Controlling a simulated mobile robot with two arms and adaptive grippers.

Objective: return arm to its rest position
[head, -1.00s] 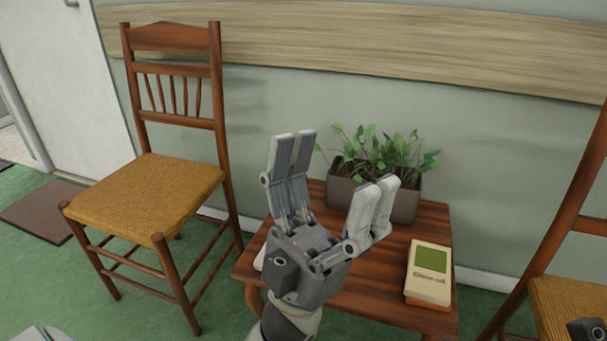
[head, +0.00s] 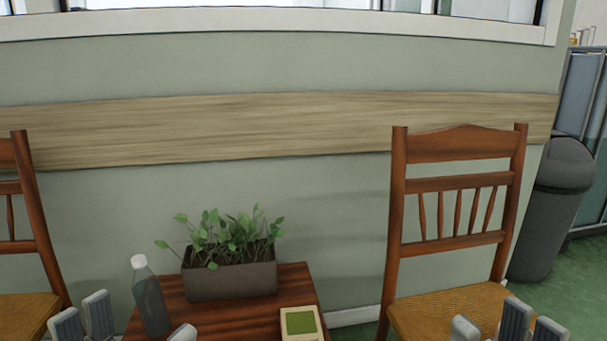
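My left gripper (head: 132,326) shows only by its fingertips at the bottom left of the head view. Its fingers are spread wide, and nothing shows held between them. My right gripper (head: 498,328) shows at the bottom right, in front of the right chair's seat. Its fingertips are apart with nothing visible between them. The rest of both arms is below the picture. A bottle (head: 151,300) with a white cap stands upright on the small wooden table (head: 226,315), just behind my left fingertips.
A planter (head: 231,280) with green seedlings and a box with a green label (head: 300,325) are on the table. Wooden chairs flank it, one at the left (head: 27,215) and one at the right (head: 455,240). A grey bin (head: 545,210) stands far right. The wall closes off the back.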

